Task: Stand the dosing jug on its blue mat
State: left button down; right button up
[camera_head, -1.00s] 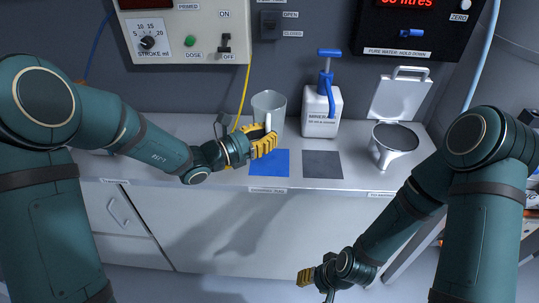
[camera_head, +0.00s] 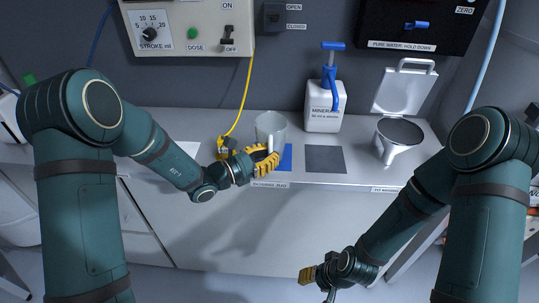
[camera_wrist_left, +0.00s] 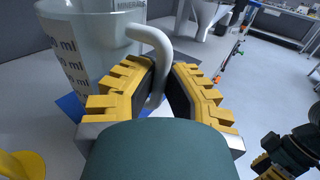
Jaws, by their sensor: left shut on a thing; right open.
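The clear dosing jug (camera_head: 268,126) stands upright with its white handle towards my left gripper (camera_head: 264,161). That gripper is shut on the handle (camera_wrist_left: 160,58), which shows between the yellow fingers in the left wrist view. The blue mat (camera_head: 287,160) shows to the right of the jug and fingers; they hide part of it. In the wrist view, blue mat (camera_wrist_left: 70,106) shows beneath the jug. I cannot tell whether the jug's base touches it. My right gripper (camera_head: 307,275) is empty and low in front of the bench.
A dark grey mat (camera_head: 324,159) lies right of the blue one. The white mineral bottle (camera_head: 323,112) with its blue pump stands behind it. A lidded metal hopper (camera_head: 398,137) stands further right. A yellow cable (camera_head: 242,105) hangs left of the jug.

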pick_arm(q)
jog(key=shift+f, duration=0.2)
jog(key=c, duration=1.2)
grip_release()
jog(key=shift+o, duration=0.3)
jog(key=shift+r, duration=0.1)
